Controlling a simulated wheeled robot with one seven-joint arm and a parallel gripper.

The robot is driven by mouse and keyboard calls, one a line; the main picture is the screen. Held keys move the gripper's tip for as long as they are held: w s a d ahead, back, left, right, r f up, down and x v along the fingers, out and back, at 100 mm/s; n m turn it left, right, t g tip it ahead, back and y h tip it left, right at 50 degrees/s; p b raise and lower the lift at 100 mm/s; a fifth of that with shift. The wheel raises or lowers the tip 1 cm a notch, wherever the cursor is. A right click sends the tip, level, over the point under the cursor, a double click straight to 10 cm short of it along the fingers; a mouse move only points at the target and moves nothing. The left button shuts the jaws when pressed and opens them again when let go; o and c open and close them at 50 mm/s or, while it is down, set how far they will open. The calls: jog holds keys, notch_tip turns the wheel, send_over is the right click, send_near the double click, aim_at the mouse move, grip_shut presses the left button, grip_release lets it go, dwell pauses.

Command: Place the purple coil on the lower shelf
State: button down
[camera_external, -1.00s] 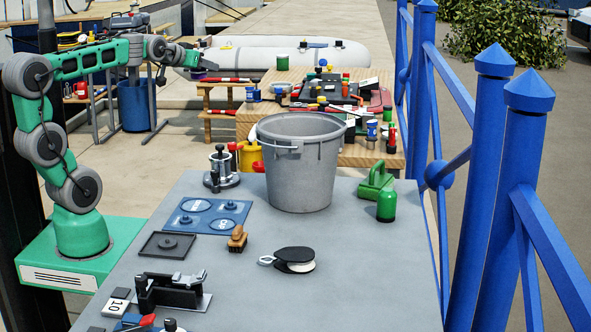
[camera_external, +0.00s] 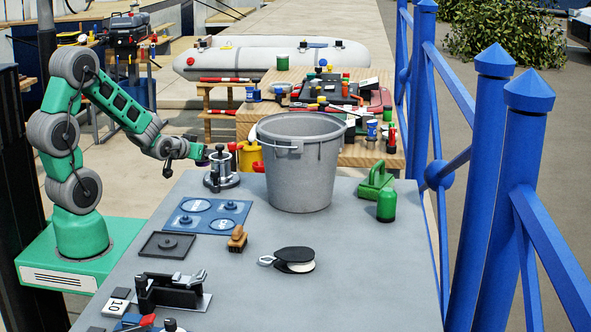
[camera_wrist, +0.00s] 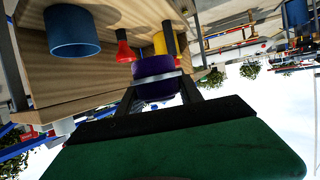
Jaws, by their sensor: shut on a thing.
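My gripper (camera_external: 198,151) is beside the left edge of the grey table, just left of the metal winch. In the wrist view my gripper (camera_wrist: 156,92) is shut on the purple coil (camera_wrist: 155,68), which sits between the two dark fingers with a pale band across it. In the external view the coil is too small to make out clearly. Wooden boards (camera_wrist: 40,75) fill the left of the wrist view, close to the coil. A stepped wooden stand (camera_external: 219,113) shows behind my gripper. I cannot tell which board is the lower shelf.
The winch (camera_external: 221,169) and a large grey bucket (camera_external: 300,175) stand close to my gripper. A blue cup (camera_wrist: 71,31), a red item (camera_wrist: 125,47) and a yellow item (camera_wrist: 160,42) are near the boards. The grey table (camera_external: 350,270) has bare room at its front right.

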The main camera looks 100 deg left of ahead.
jog(key=w+a+f, duration=0.2)
jog(key=a+f, duration=0.1)
jog(key=w+a+f+b, duration=0.1)
jog(key=w+a+f, duration=0.1)
jog(key=a+f, duration=0.1)
jog(key=w+a+f, duration=0.2)
jog(key=a+f, duration=0.1)
jog(key=a, duration=0.1)
jog(key=shift+w+a+b, duration=0.15)
jog(key=shift+a+b, duration=0.1)
jog(key=shift+b, duration=0.05)
jog(key=f, duration=0.3)
jog(key=shift+w+a, duration=0.1)
jog(key=shift+a, duration=0.1)
jog(key=shift+f, duration=0.15)
jog(key=shift+f, duration=0.1)
